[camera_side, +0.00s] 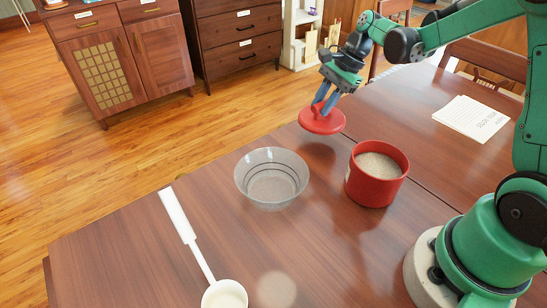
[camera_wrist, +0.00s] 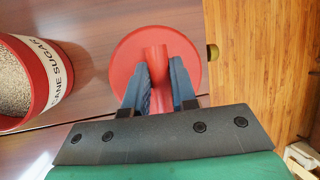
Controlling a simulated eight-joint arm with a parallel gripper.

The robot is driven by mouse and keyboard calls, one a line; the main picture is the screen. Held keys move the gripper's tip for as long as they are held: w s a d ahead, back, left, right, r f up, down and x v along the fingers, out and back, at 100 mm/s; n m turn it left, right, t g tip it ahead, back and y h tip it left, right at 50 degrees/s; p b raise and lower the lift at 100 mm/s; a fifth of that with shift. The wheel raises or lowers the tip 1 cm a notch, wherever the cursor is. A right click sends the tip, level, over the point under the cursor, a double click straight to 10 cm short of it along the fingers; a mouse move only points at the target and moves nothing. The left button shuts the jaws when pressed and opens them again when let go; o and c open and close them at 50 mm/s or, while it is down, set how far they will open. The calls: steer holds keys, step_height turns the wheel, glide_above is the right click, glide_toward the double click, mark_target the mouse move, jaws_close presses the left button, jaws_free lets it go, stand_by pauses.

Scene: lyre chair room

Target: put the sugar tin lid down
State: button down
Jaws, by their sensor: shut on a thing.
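The red sugar tin lid (camera_side: 322,120) is held by its knob in my gripper (camera_side: 325,100), near the table's far edge. It looks to be above the tabletop, though the gap is hard to judge. In the wrist view the lid (camera_wrist: 128,58) is a red disc, and my gripper's two blue fingers (camera_wrist: 160,85) are closed on its knob. The red sugar tin (camera_side: 376,187) stands open and upright on the table, filled with pale sugar. In the wrist view the tin (camera_wrist: 50,75) is at the left, apart from the lid, with "CANE SUGAR" on its label.
A clear glass bowl (camera_side: 271,178) stands left of the tin. A white long-handled scoop (camera_side: 183,222) with pale contents lies at the front left. Papers (camera_side: 470,118) lie at the right. The wooden table (camera_side: 125,235) has bare room around the bowl; its far edge is close to the lid.

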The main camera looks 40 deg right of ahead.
mark_target(321, 122)
steer(key=shift+f, duration=2.55)
steer(key=shift+f, duration=0.15)
steer(key=c, duration=0.7)
jaws_free()
